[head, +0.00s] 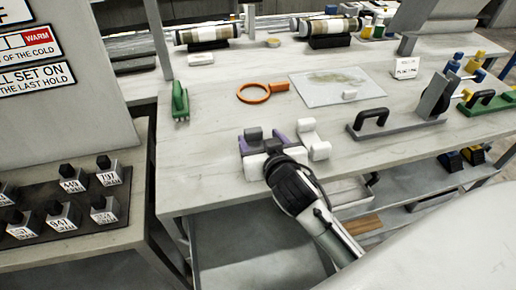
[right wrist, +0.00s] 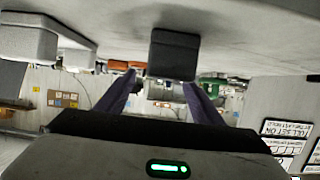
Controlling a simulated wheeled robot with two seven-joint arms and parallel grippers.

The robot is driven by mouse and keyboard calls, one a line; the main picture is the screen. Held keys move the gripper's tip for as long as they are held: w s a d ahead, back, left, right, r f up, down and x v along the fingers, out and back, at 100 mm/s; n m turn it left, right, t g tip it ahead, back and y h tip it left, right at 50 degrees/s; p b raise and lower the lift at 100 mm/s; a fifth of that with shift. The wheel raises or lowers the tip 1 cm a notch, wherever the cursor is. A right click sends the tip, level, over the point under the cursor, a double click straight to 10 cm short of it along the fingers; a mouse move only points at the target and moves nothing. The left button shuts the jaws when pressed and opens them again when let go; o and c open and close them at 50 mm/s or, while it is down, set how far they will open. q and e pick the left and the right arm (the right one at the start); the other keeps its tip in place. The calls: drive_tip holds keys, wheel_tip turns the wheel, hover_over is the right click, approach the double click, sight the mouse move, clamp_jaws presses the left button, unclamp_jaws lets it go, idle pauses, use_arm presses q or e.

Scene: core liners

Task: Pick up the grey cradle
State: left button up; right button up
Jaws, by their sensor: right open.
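The grey cradle (head: 253,134) is at the front edge area of the table, partly hidden behind my right gripper (head: 261,141). In the right wrist view a dark grey block, which looks like part of this cradle (right wrist: 173,54), shows between the two purple fingers of the right gripper (right wrist: 161,88). The fingers are apart, one on each side of the block, with visible gaps. I cannot tell how deep the block sits between them. My left gripper is not in view.
A whitish cradle (head: 308,136) stands close to the right of my right gripper. A grey plate with a black handle (head: 372,120) is farther right. An orange ring tool (head: 262,92) and a clear sheet (head: 335,85) lie behind. A green tool (head: 180,102) is at left.

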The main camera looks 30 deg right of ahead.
sight(254, 133)
drive_tip(key=x, duration=0.5)
drive_tip(key=shift+w+a+r+p, duration=0.1)
drive_tip(key=shift+a+r+p, duration=0.1)
drive_tip(key=shift+a+p, duration=0.1)
drive_tip(key=c, duration=1.1)
